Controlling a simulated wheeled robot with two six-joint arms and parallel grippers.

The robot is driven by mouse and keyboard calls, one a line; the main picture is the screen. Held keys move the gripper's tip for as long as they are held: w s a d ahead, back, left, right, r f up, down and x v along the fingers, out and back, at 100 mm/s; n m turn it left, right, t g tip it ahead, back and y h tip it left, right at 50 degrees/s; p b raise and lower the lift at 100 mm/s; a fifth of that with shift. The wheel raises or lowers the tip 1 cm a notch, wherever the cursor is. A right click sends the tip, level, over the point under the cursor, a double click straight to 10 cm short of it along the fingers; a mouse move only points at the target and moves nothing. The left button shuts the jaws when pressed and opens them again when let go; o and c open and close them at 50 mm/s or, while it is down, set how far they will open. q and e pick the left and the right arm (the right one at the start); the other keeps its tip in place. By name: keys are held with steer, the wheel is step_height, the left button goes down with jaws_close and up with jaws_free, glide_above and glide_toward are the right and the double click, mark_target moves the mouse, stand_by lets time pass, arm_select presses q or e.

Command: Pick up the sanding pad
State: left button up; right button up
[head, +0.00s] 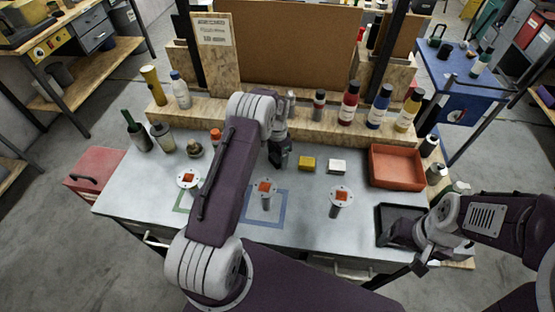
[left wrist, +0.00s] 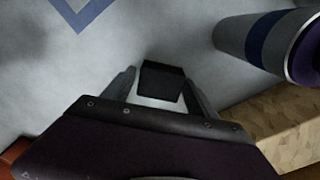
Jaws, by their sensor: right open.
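A dark block, which looks like the sanding pad (left wrist: 162,80), shows in the left wrist view at the fingertips of my left gripper (left wrist: 161,85). One finger is on each side of it, very close to its edges. I cannot tell whether they touch it, or whether it rests on the table. In the head view my left gripper (head: 279,158) points down over the middle of the table, left of the yellow block, and mostly hides the pad. My right gripper (head: 412,266) is open near the table's front right corner, by a black tray.
A yellow block (head: 307,164) and a white block (head: 338,167) lie right of my left gripper. Round posts with orange tops stand in front, one (head: 341,196) to the right. A red tray (head: 397,167) and black tray (head: 383,218) are at right. Bottles (head: 348,102) line the back ledge.

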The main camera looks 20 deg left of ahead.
arm_select(q)
steer(key=c, duration=1)
steer(key=shift+o, duration=0.2)
steer(key=shift+r, duration=0.1)
